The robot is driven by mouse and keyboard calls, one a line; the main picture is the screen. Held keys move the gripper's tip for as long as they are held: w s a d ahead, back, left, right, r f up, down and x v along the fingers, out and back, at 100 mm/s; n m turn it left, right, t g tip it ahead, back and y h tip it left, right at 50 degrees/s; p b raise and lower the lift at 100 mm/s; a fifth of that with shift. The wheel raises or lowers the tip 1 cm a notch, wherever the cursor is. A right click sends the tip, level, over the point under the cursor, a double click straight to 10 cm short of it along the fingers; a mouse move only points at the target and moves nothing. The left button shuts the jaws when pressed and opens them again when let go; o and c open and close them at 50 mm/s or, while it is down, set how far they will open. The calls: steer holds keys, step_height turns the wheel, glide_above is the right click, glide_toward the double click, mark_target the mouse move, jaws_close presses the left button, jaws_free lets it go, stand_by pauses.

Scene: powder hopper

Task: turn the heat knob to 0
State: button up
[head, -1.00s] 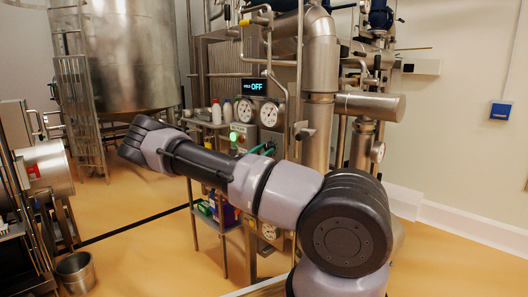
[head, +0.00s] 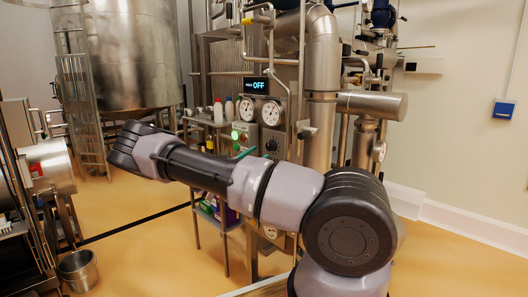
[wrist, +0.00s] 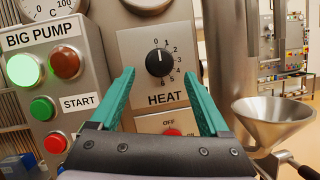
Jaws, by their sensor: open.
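The heat knob (wrist: 160,62) is round and black on a grey panel, above the word HEAT, with a scale from 0 at the top down the right side to 6. Its white mark appears to point up at the 0. It also shows in the head view (head: 271,145), small and dark. My gripper (wrist: 157,74) is open, its teal fingers on either side of and below the knob, apart from it and empty. In the head view my arm hides most of it; a teal finger shows left of the knob.
A red rocker switch (wrist: 172,132) sits below the knob. The BIG PUMP box (wrist: 55,90), with a lit green lamp and START button, is at left. A steel funnel (wrist: 270,122) stands at right. A display (head: 255,85) reading OFF is above two gauges.

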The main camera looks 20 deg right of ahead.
steer(key=v, duration=0.6)
steer(key=shift+d, duration=0.1)
steer(key=s+d+r+m+g+y, duration=0.2)
steer(key=s+m+g+y, duration=0.2)
steer(key=s+m+y, duration=0.25)
steer(key=s+d+r+m+g+y, duration=0.2)
steer(key=s+d+m+g+y, duration=0.15)
steer(key=s+m+y, duration=0.35)
steer(key=s+a+r+m+t+y, duration=0.4)
steer(key=s+a+r, duration=0.3)
steer(key=s+r, duration=0.4)
steer(key=s+a+r+m+t+y, duration=0.4)
steer(key=s+a+r+t+y, duration=0.2)
steer(key=s+r, duration=0.4)
steer(key=shift+s+a+r, duration=0.35)
steer(key=shift+a+r, duration=0.15)
steer(key=shift+r, duration=0.05)
